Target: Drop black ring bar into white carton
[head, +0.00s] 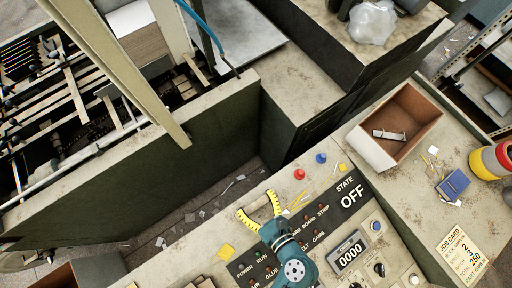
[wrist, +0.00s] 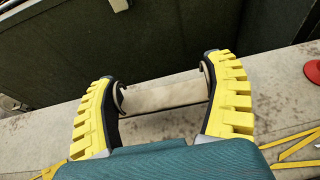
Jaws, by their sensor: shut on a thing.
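My gripper (head: 258,206) has yellow ribbed fingers and is at the upper edge of the control panel in the head view. In the wrist view my gripper (wrist: 161,78) is shut on the black ring bar (wrist: 165,96), a pale bar with a dark ring at each end, lying crosswise between the fingers. In the head view the bar is too small to make out clearly. The white carton (head: 371,150) is an open box with pale outer walls and a brown inside, to the right of my gripper. A small pale metal piece (head: 388,134) lies inside it.
The control panel (head: 345,235) has buttons and a display. A red button (head: 299,174) and a blue button (head: 321,158) stand up between my gripper and the carton.

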